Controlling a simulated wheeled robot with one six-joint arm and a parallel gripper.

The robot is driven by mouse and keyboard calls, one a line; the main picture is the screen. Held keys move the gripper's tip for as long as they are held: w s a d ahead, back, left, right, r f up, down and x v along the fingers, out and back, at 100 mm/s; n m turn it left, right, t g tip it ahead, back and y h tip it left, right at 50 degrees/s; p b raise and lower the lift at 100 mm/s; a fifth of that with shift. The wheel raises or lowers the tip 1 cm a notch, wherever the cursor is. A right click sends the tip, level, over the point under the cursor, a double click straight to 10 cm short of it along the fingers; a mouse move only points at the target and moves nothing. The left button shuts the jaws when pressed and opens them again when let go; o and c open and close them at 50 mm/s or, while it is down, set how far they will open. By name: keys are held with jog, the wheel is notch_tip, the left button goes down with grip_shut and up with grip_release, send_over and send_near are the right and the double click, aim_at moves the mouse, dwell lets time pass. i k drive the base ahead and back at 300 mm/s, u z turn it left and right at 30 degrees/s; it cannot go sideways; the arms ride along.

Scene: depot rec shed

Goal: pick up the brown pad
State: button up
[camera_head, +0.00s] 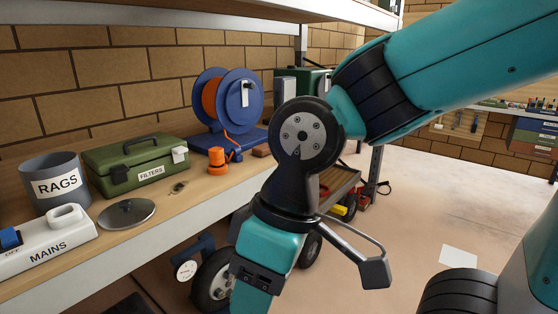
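A small reddish-brown block (262,150), which looks like the brown pad, lies on the wooden shelf. My arm comes in from the upper right and bends down in front of the shelf edge. Its lower part runs toward the bottom of the picture. I cannot make out the gripper's fingers in this view.
On the shelf (178,205) stand a rags bin (57,187), a green filters box (137,167), a grey lid (126,213), a white mains switch (45,243), an orange object (217,163) and the hose reel (250,95). A wheeled cart (338,190) stands behind my arm. Floor at right is mostly clear.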

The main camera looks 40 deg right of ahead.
aim_at(262, 151)
jog(key=z, duration=0.75)
jog(key=i, duration=0.25)
jog(key=z, duration=0.8)
jog(key=i, duration=1.3)
jog(key=u, duration=0.9)
jog(key=i, duration=0.55)
jog(key=u, duration=0.55)
